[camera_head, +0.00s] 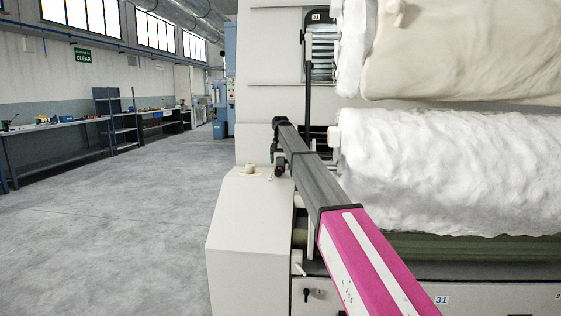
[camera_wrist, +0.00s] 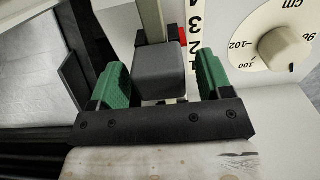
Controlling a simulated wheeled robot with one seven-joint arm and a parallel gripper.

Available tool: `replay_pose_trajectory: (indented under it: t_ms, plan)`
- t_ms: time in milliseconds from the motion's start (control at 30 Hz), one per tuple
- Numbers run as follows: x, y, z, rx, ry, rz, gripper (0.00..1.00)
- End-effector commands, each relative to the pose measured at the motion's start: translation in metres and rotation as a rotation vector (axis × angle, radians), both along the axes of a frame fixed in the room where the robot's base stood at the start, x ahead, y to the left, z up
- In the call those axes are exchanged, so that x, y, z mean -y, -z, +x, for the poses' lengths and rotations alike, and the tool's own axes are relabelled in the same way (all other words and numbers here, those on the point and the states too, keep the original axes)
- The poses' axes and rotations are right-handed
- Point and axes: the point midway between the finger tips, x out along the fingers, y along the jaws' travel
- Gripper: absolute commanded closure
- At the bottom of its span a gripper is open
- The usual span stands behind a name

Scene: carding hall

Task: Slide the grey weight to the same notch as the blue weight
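The grey weight (camera_wrist: 158,72) is a dark grey block in the wrist view. It sits at the near end of a pale upright bar (camera_wrist: 151,20). My gripper (camera_wrist: 161,82) has its green fingers to the left and right of the weight, with a narrow gap visible at the right finger. The gripper is open around the weight. In the head view my gripper (camera_head: 276,162) is small, by the machine's front corner, and the weight cannot be made out there. No blue weight shows in either view.
A numbered scale (camera_wrist: 195,40) and a small red piece (camera_wrist: 181,36) lie beside the bar. A pale dial knob (camera_wrist: 284,47) marked in cm is right of my gripper. The machine (camera_head: 250,215) carries white fibre rolls (camera_head: 450,170). The floor (camera_head: 120,230) to the left is clear.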

Motion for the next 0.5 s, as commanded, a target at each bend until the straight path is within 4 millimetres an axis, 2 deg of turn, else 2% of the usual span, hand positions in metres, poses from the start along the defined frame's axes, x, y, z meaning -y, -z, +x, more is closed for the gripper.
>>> replay_pose_trajectory:
  t_ms: [267,500]
  plan:
    - [0.0,-0.002,0.0,0.001,0.0,0.0,0.28]
    - [0.0,-0.022,0.001,0.002,0.0,0.0,0.28]
